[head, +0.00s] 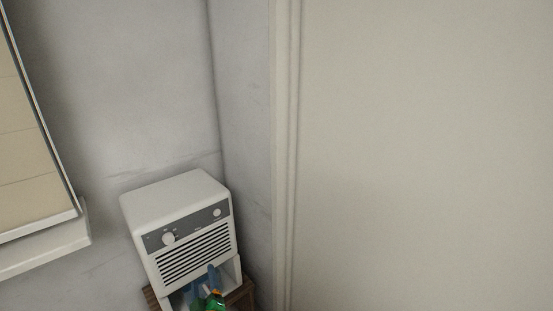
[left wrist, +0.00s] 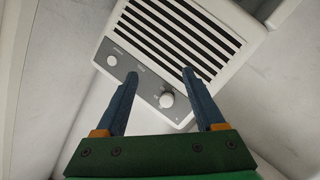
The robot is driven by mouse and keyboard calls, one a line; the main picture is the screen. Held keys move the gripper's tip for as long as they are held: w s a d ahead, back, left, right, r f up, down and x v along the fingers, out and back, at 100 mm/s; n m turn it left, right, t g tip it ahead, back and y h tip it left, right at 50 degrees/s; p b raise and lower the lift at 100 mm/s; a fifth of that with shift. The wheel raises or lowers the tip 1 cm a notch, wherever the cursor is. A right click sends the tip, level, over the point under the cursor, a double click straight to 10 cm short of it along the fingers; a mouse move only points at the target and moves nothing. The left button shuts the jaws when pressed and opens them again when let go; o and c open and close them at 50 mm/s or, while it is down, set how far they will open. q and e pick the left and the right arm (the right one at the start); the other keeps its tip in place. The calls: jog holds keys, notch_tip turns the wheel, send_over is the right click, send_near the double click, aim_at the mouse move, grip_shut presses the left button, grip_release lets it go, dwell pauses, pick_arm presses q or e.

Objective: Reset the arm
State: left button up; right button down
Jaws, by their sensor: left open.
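My left gripper (head: 213,283) shows at the bottom of the head view, in front of the lower part of a white appliance. In the left wrist view its two blue fingers (left wrist: 160,82) are spread apart with nothing between them. The white appliance (head: 178,197) has a grey panel with knobs and a dark slatted grille. It also fills the upper middle of the left wrist view (left wrist: 225,22), beyond the fingertips. Whether the fingers touch it cannot be told. My right gripper is in neither view.
The appliance stands on a brown wooden surface (head: 247,292), mostly hidden. A grey wall (head: 150,90) is behind it, and a pale door-like panel (head: 430,150) fills the right. A window with a white sill (head: 45,250) is at the left.

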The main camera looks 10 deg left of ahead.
pick_arm(q)
jog(key=s+d+f+m+g+h+p, duration=0.1)
jog(key=s+d+f+m+g+h, duration=0.25)
jog(key=s+f+m, duration=0.45)
jog(key=s+d+f+m+g+h+p, duration=0.25)
jog(key=s+d+f+h, duration=0.25)
jog(key=s+f, duration=0.55)
jog(key=s+f+m+g, duration=0.2)
jog(key=s+m+g, duration=0.1)
jog(key=s, duration=0.9)
jog(key=s+f+m+g+p, duration=0.1)
jog(key=s+f+m+g, duration=0.2)
jog(key=s, duration=1)
jog(key=shift+a+g, duration=0.4)
jog(key=shift+g, duration=0.3)
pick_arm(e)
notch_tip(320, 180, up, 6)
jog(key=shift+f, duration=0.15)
pick_arm(q)
jog(key=shift+w, duration=0.1)
